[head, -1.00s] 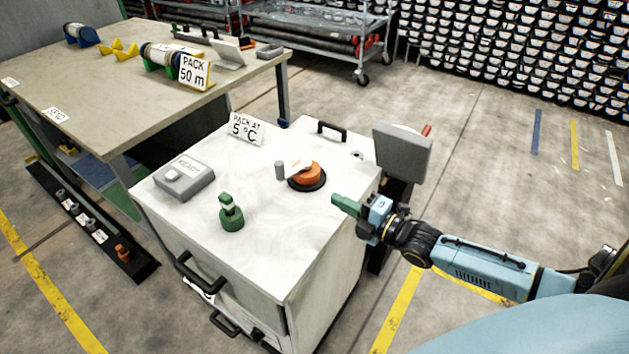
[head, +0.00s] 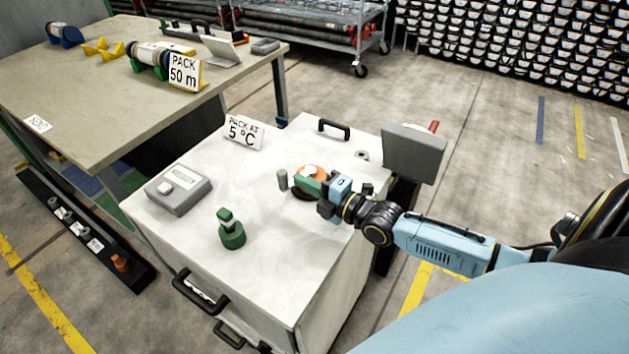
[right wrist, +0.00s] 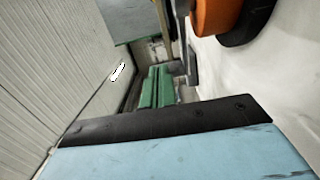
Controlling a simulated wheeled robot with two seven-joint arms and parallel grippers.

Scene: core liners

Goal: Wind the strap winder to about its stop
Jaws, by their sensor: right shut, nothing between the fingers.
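The strap winder is an orange hub (head: 315,170) on a black round base, on top of the white cabinet (head: 270,235). A grey upright pin (head: 282,180) stands just left of the hub. My right gripper (head: 306,182) is over the near side of the hub, its green fingers closed and empty, hiding part of the hub and its arm. I cannot tell whether they touch it. In the right wrist view the shut green fingers (right wrist: 158,88) show, with the orange hub (right wrist: 212,14) at the upper right. My left gripper is out of view.
A grey panel (head: 413,152) stands at the right edge. A workbench (head: 90,110) is at the left.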

